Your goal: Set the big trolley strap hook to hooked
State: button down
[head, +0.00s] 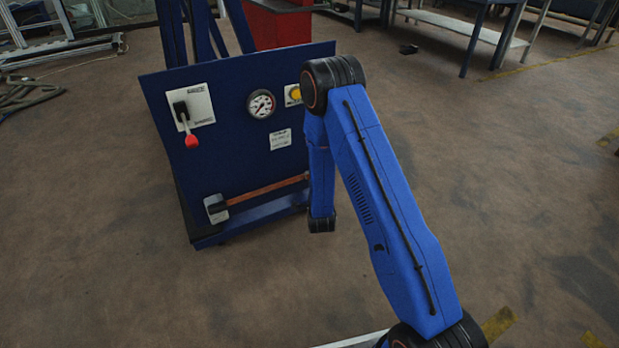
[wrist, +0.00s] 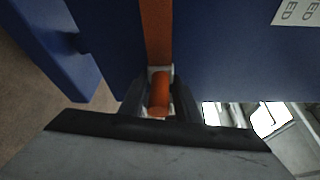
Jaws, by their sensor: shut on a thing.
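The blue trolley panel (head: 237,150) stands left of my arm in the head view. An orange strap (head: 268,191) runs along its lower part from a grey metal fitting (head: 217,208) at the left to behind my arm. In the wrist view the strap (wrist: 159,35) runs down to a pale metal end piece with an orange cylindrical grip, the strap hook (wrist: 160,92). My gripper (wrist: 160,105) has its two dark fingers closed on either side of this grip. The head view hides my gripper and the hook behind my arm. I cannot tell whether the hook touches any catch.
A red cabinet (head: 278,25) stands behind. Benches stand at the back right. The brown floor (head: 520,180) to the right is mostly clear.

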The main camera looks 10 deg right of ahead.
jog(key=shift+s+f, duration=0.1)
jog(key=shift+f, duration=0.15)
jog(key=c, duration=1.6)
grip_release()
jog(key=shift+f, duration=0.1)
jog(key=shift+r, duration=0.2)
jog(key=s, duration=0.8)
jog(key=s+a, duration=0.1)
jog(key=s, duration=0.2)
jog(key=shift+s+r, duration=0.4)
jog(key=shift+a, duration=0.1)
